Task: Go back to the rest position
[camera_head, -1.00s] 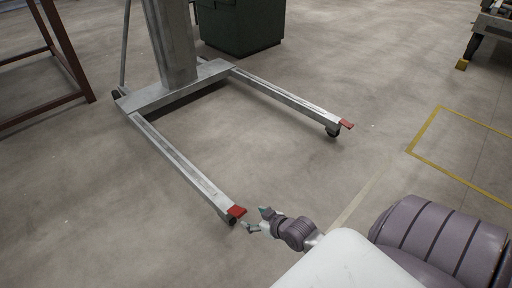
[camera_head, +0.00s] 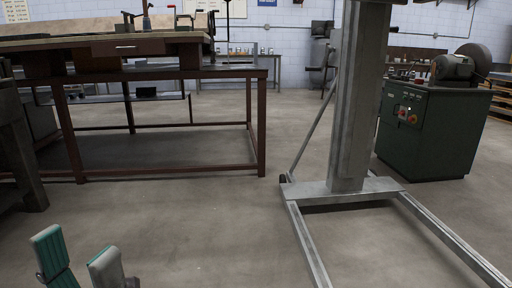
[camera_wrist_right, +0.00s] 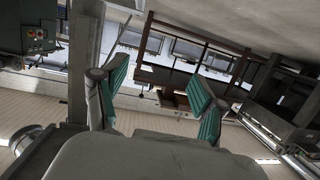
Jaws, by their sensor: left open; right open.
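My left gripper (camera_head: 80,260) shows at the bottom left of the head view. Its two teal-and-grey fingers stand apart with nothing between them, over the bare floor. My right gripper (camera_wrist_right: 160,92) shows in the right wrist view. Its two teal-padded fingers are spread and empty. The wrist view is strongly tilted, with the room upside down behind the fingers. The right gripper does not show in the head view now.
A metal stand (camera_head: 352,110) with long floor legs rises right of centre. A brown-framed workbench (camera_head: 262,125) stands at the left, and a green machine cabinet (camera_head: 432,135) at the right. The concrete floor (camera_head: 190,225) between my left gripper and the stand is clear.

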